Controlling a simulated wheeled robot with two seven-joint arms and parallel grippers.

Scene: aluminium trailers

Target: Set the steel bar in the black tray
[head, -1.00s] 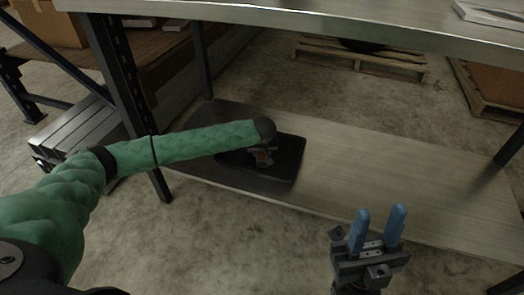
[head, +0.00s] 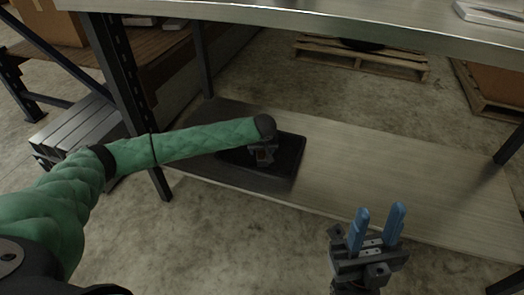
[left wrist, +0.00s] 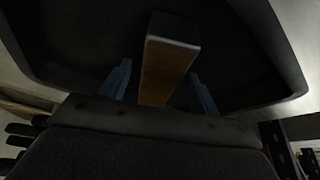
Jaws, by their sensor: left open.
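The steel bar (left wrist: 170,62) shows in the left wrist view as a block with a dark top and a brownish, warm-lit face. It is within the black tray (left wrist: 283,62), between my left gripper's two blue fingers. My left gripper (left wrist: 160,84) is open, with a gap visible on each side of the bar. In the head view the black tray (head: 291,168) lies on the lower shelf, and my left gripper (head: 263,160) is over it; my forearm and wrist hide part of the tray and the fingertips. My right gripper (head: 379,231) is open and empty in front of the shelf.
The lower shelf (head: 400,180) is bare right of the tray. The upper tabletop (head: 300,18) overhangs it, with dark legs (head: 125,90) at the left. Grey metal bars (head: 75,135) are stacked at left. A wooden pallet (head: 360,60) lies on the floor behind.

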